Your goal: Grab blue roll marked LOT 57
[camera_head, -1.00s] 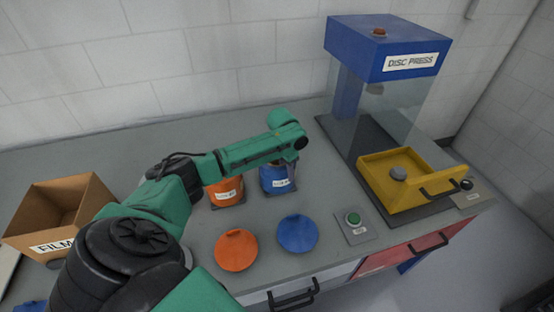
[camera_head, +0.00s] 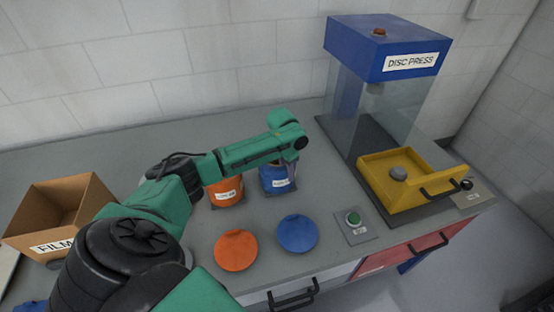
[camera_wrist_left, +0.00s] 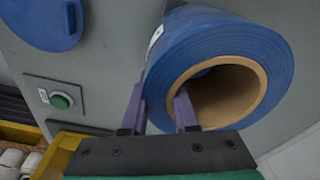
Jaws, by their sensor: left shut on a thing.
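A blue roll (camera_head: 267,182) with a white label stands on the grey bench; the label is too small to read in the head view. In the left wrist view the blue roll (camera_wrist_left: 225,40) shows its brown cardboard core, and only an edge of the label. My left gripper (camera_head: 291,166) is over the roll's right side, partly hidden by my arm. In the left wrist view my left gripper (camera_wrist_left: 160,105) is shut on the roll's wall, one finger inside the core and one outside. My right gripper is not in view.
An orange roll (camera_head: 225,192) stands close left of the blue one. Orange (camera_head: 236,250) and blue (camera_head: 297,233) discs lie in front. A green button (camera_head: 353,217) and the disc press (camera_head: 380,45) with its yellow tray (camera_head: 440,172) are right; a cardboard box (camera_head: 35,222) is left.

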